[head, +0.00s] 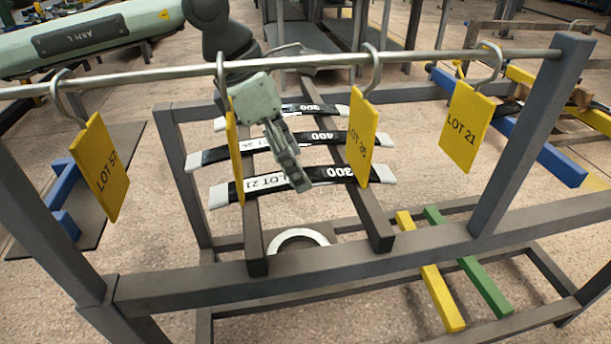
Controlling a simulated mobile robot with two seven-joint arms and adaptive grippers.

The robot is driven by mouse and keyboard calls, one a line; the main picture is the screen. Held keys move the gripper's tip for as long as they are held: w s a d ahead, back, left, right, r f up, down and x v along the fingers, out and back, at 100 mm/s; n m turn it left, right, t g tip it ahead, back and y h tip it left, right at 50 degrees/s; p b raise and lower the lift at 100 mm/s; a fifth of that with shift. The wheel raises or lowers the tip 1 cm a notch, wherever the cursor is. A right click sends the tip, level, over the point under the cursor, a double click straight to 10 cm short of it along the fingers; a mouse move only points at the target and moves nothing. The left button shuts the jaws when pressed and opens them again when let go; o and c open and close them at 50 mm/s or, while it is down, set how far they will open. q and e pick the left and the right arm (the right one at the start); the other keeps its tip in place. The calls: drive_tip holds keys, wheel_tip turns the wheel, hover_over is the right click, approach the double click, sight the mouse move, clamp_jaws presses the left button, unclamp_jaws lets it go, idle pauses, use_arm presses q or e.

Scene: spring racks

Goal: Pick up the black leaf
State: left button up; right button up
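Three black leaves with pale ends and white labels lie across two dark rails behind the top bar. The near black leaf (334,173) is marked LOT 21, the middle black leaf (345,137) lies behind it, and the far black leaf (296,110) is farthest back. My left gripper (300,184) comes down from the upper left with its fingers pointing down, and its tips overlap the near leaf in the picture. The fingers look close together, but whether they hold the leaf is not clear. My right gripper is not in view.
A grey top bar (420,57) crosses in front with hooked yellow tags, including LOT 21 (468,125). A yellow bar (432,275) and a green bar (470,262) lie on the lower right frame. A pale ring (297,237) sits below the rails.

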use_arm(q)
drive_tip(key=shift+x, duration=1.45)
drive_tip(key=shift+w, duration=0.1)
drive_tip(key=shift+c, duration=0.6)
clamp_jaws()
drive_tip(key=shift+r, duration=0.15)
